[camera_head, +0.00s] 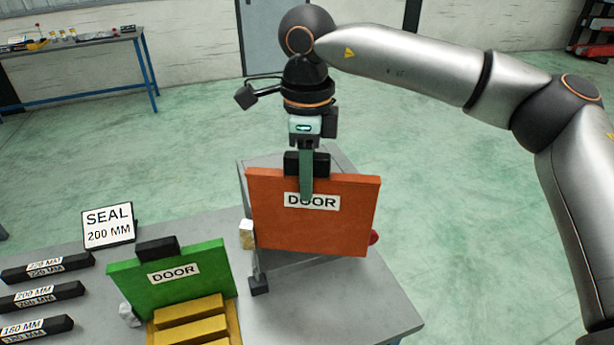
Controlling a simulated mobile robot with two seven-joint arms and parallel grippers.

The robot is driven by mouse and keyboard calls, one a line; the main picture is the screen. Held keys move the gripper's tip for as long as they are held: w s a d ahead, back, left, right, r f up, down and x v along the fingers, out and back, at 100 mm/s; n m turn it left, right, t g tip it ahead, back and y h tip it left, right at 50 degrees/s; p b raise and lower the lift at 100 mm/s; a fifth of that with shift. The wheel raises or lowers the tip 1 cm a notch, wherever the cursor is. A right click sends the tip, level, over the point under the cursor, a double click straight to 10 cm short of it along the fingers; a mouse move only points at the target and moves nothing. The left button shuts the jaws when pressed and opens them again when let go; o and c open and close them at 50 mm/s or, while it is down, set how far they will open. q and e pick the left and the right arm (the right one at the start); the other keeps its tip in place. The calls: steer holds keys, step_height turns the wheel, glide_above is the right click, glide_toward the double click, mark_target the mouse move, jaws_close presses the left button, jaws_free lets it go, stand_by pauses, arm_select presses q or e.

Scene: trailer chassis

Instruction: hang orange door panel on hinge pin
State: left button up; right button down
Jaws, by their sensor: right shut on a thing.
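The orange door panel (312,232) is upright, with a white DOOR label on its upper face and a black grip block on its top edge. My right gripper (306,180) comes down from above and is shut on the panel at this block. A thin grey upright frame (243,185) shows behind and left of the panel, with a slanting post ending in a black foot (259,285). The hinge pin cannot be made out; the panel covers much of the area behind it. I cannot tell whether the panel touches the frame. My left gripper is out of view.
A green DOOR panel (170,278) stands at the front left behind yellow blocks (190,322). The grey tabletop (340,305) is clear at the front right.

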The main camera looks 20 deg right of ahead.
steer(key=shift+f, duration=0.1)
steer(key=shift+f+b, duration=4.3)
steer(key=shift+f, duration=1.45)
steer(key=c, duration=0.6)
jaws_free()
